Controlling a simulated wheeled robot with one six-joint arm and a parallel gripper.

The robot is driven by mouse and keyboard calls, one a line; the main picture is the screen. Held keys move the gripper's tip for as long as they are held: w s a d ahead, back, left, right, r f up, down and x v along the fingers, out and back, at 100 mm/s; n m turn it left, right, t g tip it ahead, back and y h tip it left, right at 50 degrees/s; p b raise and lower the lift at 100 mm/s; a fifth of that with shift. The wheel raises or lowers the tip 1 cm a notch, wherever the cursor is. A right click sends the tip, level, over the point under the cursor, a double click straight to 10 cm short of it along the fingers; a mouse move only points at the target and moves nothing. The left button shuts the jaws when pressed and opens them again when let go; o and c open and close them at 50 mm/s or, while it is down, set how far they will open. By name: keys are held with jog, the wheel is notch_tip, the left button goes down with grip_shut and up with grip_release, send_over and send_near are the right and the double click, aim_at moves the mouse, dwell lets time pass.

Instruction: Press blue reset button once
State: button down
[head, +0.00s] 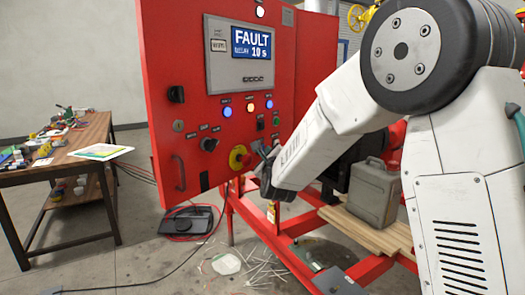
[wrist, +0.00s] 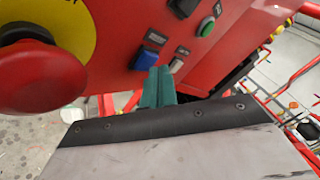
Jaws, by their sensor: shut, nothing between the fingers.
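The blue button (wrist: 146,59) is on the red panel, upper middle of the wrist view, below a small dark label. My gripper (wrist: 159,74) shows there as teal fingers, shut and empty. Their tips are at the lower right edge of the blue button; I cannot tell whether they touch it. In the head view my gripper (head: 265,158) is at the lower right of the control panel (head: 205,65), just right of the yellow-ringed red emergency stop (head: 240,157). The blue button cannot be made out there behind the gripper.
In the wrist view the big red mushroom head (wrist: 40,76) stands out close on the left. A pale button (wrist: 176,65) is right of the fingertips, with a green button (wrist: 207,27) above. The panel display (head: 251,43) reads FAULT. A grey jerrycan (head: 374,193) stands right.

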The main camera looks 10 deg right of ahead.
jog(key=shift+w+a, duration=0.25)
jog(key=shift+w, duration=0.1)
dwell(0.6)
dwell(0.3)
jog(key=shift+s+d, duration=0.45)
jog(key=shift+s, duration=0.2)
jog(key=s+d, duration=0.1)
jog(key=s, duration=0.1)
jog(key=s+d, duration=0.2)
jog(key=shift+d, duration=0.1)
dwell(0.8)
